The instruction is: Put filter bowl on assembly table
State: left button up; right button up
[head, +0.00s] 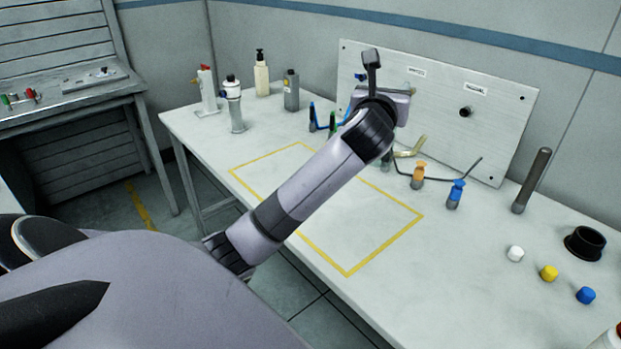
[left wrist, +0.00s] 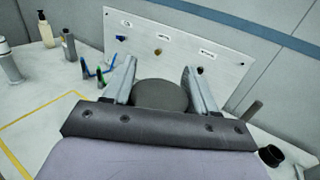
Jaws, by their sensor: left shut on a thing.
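My left gripper (left wrist: 158,70) has its two fingers on either side of a dark grey round piece (left wrist: 161,95), which I take to be the filter bowl, and is shut on it. In the head view my left arm reaches over the white table (head: 460,300), and the gripper (head: 372,60) shows in front of the upright panel. My own wrist hides most of it there, and the bowl cannot be made out. A yellow outlined area (head: 347,274) on the tabletop lies below the arm and looks empty. My right gripper is not in view.
The panel (head: 520,110) with labels and knobs stands at the back. Bottles (head: 262,74) stand at the back left. Orange (head: 418,175) and blue (head: 456,194) pieces, a dark rod (head: 532,180), caps (head: 549,273) and a black cup (head: 585,243) stand at the right.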

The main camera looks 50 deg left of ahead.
aim_at(285, 177)
jog(key=i+j, duration=0.1)
jog(key=j, duration=0.45)
jog(key=i+j, duration=0.1)
jog(key=j, duration=0.95)
jog(key=i+u, duration=0.05)
